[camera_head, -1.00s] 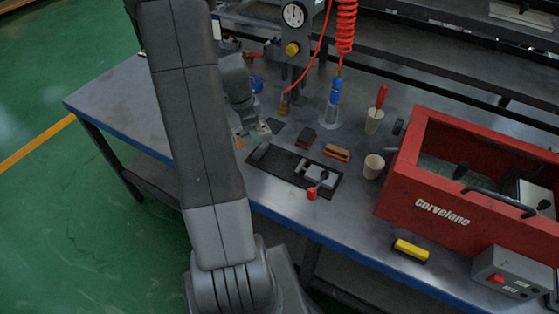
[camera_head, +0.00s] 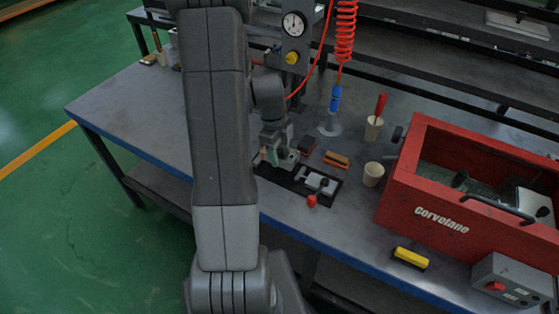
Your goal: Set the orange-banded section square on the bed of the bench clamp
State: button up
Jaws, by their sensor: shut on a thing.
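The bench clamp is a long black base (camera_head: 326,199) on the bench, with a grey sliding jaw (camera_head: 318,184) and a red-knobbed handle (camera_head: 311,201) at its right end. My gripper (camera_head: 279,158) points down over the left end of the clamp and is shut on a small grey section (camera_head: 286,163). The section is low over the bed or touching it; I cannot tell which. Its colour band is too small and too covered by the fingers to make out. The arm hides part of the clamp's left end.
An orange-brown block (camera_head: 337,160) and a dark block (camera_head: 307,144) lie just behind the clamp. A gauge post (camera_head: 294,50) stands behind.

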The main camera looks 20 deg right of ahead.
aim_at(280, 169)
jog(key=shift+f, duration=2.15)
jog(key=shift+f, duration=0.2)
jog(key=o, duration=1.3)
jog(key=shift+r, duration=0.1)
jog(key=r, duration=0.4)
jog(key=w+r, duration=0.1)
jog(key=r, duration=0.3)
jog(key=a+r+b, duration=0.1)
jog(key=r, duration=0.3)
jog(key=shift+w+a, duration=0.1)
jog(key=shift+w, duration=0.05)
